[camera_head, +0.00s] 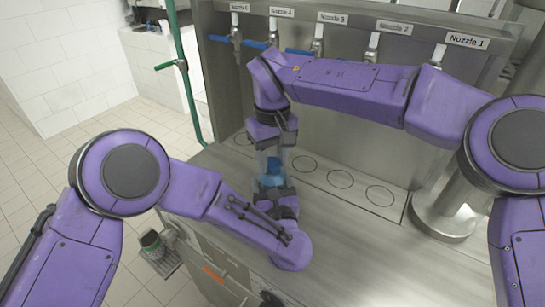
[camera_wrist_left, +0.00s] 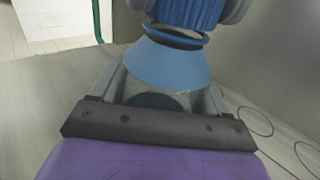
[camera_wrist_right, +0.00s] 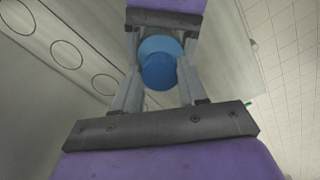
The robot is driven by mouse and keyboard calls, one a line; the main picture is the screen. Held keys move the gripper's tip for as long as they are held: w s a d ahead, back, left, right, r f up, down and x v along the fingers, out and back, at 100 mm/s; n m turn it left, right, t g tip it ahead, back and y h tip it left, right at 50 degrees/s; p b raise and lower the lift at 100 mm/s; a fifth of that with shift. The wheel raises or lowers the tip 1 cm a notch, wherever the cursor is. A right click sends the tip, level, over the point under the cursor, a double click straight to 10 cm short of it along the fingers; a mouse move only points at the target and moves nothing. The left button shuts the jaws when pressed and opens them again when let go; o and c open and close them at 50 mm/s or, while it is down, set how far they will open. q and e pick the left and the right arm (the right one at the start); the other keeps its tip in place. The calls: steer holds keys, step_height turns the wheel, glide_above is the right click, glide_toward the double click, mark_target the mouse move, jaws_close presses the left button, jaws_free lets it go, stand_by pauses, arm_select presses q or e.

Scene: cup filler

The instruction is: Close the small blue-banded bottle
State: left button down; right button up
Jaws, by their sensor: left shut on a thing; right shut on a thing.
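The small bottle (camera_head: 270,179) stands upright between my two grippers in the head view. In the left wrist view its blue conical shoulder (camera_wrist_left: 170,64) rises from a greyish body, partly hidden by my left gripper (camera_wrist_left: 165,92), which is shut around the body. A ribbed blue cap (camera_wrist_left: 188,12) sits over the neck, with a thin dark ring below it; I cannot tell how tightly it is seated. My right gripper (camera_wrist_right: 158,80) comes from above and is shut on the cap, which also shows in the right wrist view (camera_wrist_right: 158,72).
A steel wall with labelled nozzles (camera_head: 318,42) stands behind the counter (camera_head: 345,250). Marked circles (camera_head: 340,178) lie right of the bottle. A steel column (camera_head: 440,205) stands at right, a green pipe (camera_head: 186,80) at left. The front counter is mostly clear.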

steer(key=o, duration=1)
steer(key=shift+r, duration=2.25)
steer(key=shift+r, duration=0.1)
